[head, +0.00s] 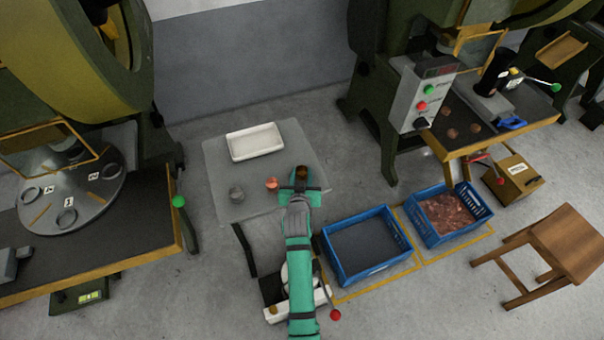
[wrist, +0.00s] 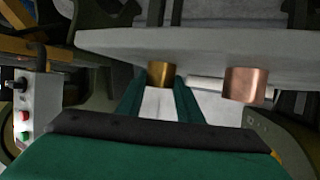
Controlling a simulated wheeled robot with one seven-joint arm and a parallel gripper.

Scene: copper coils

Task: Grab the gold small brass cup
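The small gold brass cup (head: 301,171) stands near the right edge of the grey table (head: 220,155), partly hidden by my gripper in the head view. In the wrist view, which looks inverted, the gold cup (wrist: 161,74) shows between the tips of my green gripper (wrist: 159,88). The fingers are parted, one on each side of the cup, with a pale gap behind it. I cannot tell whether either finger touches it. In the head view my gripper (head: 300,186) reaches over the table's front right edge.
A copper cup (head: 272,184) stands close left of the gold one, and it also shows in the wrist view (wrist: 245,85). A grey cup (head: 237,194) is further left. A white tray (head: 255,142) lies behind. Blue crates (head: 347,274) stand on the floor right of my arm.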

